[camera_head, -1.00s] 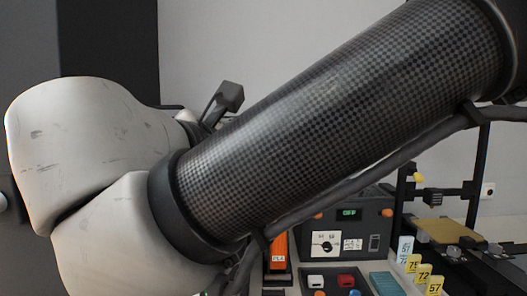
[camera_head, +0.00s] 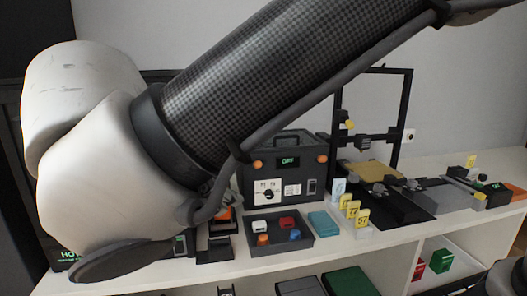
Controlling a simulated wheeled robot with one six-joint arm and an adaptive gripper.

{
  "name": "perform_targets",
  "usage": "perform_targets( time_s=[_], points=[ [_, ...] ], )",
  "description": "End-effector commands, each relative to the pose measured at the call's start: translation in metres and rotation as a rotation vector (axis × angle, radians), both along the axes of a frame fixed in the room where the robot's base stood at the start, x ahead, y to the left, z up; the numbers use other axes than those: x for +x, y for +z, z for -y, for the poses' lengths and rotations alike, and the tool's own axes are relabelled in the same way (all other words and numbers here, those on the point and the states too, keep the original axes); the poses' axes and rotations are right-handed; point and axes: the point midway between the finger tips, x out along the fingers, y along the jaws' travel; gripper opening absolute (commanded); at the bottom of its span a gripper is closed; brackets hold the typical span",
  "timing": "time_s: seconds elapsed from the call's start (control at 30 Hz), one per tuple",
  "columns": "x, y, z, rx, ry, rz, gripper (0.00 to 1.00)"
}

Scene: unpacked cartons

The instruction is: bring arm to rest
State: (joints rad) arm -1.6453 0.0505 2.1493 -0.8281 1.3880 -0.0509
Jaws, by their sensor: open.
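My arm crosses the upper and left part of the head view. Its dark checkered tube slants from the upper right down to pale, scuffed joint housings at the left. A cable runs along the tube's underside. The jaws of my gripper do not show in this view. The arm hides part of the white bench (camera_head: 345,246) and whatever stands behind it at the left.
On the bench stand a dark control box (camera_head: 268,168) reading OFF, a tray (camera_head: 280,247) of small coloured blocks, a teal block (camera_head: 323,224), yellow number tags (camera_head: 354,212) and a black-framed machine (camera_head: 408,125). Green boxes (camera_head: 438,262) sit on the shelf below.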

Motion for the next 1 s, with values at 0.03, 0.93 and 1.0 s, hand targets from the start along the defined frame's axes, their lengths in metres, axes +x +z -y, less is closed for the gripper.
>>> perform_targets(
  time_s=[0.03,0.93,1.0],
  points=[
    [0.011,-0.010,0.022,0.033,-0.067,-0.062,0.43],
    [0.020,-0.059,0.409,1.244,-1.554,-0.209,0.43],
    [0.016,-0.053,0.425,1.285,-1.599,-0.150,0.43]
  ],
)
